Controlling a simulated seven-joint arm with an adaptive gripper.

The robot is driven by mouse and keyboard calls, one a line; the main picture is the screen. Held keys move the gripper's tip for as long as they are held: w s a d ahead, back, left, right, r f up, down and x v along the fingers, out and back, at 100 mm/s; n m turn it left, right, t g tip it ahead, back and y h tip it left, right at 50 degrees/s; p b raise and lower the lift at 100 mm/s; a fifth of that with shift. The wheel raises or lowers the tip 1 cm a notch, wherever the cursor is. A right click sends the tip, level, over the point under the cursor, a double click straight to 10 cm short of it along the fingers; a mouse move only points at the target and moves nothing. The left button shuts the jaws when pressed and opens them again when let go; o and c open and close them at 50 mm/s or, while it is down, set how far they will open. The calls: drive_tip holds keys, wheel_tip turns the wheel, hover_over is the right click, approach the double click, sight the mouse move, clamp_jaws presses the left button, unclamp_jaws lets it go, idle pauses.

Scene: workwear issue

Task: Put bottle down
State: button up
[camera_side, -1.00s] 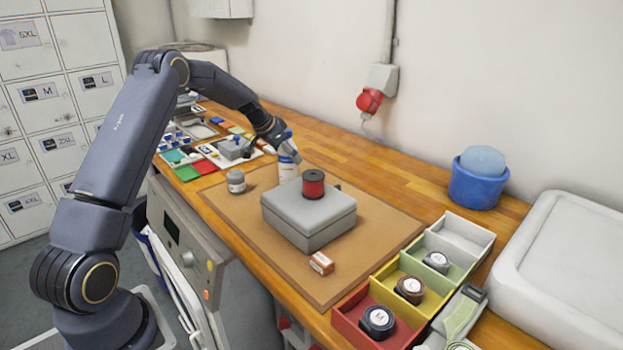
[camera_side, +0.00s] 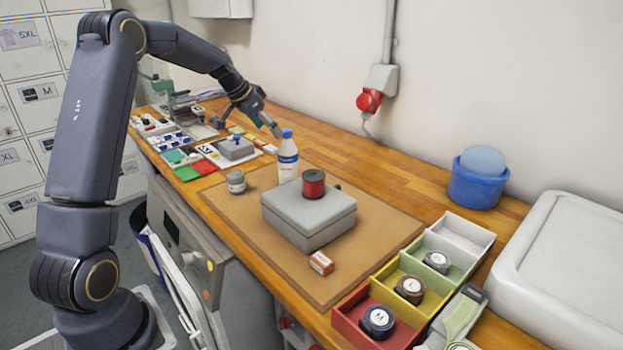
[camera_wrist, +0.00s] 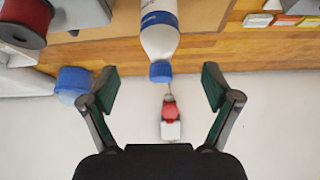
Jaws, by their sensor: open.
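The bottle (camera_side: 287,160) is white with a blue cap and a blue label band. It stands upright at the back edge of the brown mat (camera_side: 375,228), behind the grey box. My gripper (camera_side: 246,122) is up and to the left of the bottle, apart from it. In the wrist view the bottle (camera_wrist: 160,32) shows at the top centre, with its cap pointing down the picture. There my gripper (camera_wrist: 158,88) has its two fingers wide apart, with nothing held between them.
A grey box (camera_side: 309,216) carries a red spool (camera_side: 314,184) right in front of the bottle. A small grey jar (camera_side: 236,182) and an orange-white box (camera_side: 321,263) lie on the mat. Coloured bins (camera_side: 411,282) stand at the right. The wooden bench behind the mat is clear.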

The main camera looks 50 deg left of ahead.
drive_tip(key=s+d+r, duration=0.4)
drive_tip(key=s+d, duration=0.2)
drive_tip(key=d, duration=0.4)
drive_tip(key=s+d+r, duration=0.5)
drive_tip(key=s+d, duration=0.1)
drive_tip(key=d, duration=0.3)
drive_tip(key=s+d+f, duration=0.2)
drive_tip(key=s+d, duration=0.2)
drive_tip(key=s, duration=0.5)
drive_tip(key=s+d+f+g, duration=0.1)
drive_tip(key=s+d, duration=0.3)
drive_tip(key=s, duration=0.4)
drive_tip(key=shift+s+d+f, duration=0.15)
drive_tip(key=shift+s+f, duration=0.25)
drive_tip(key=shift+f, duration=0.05)
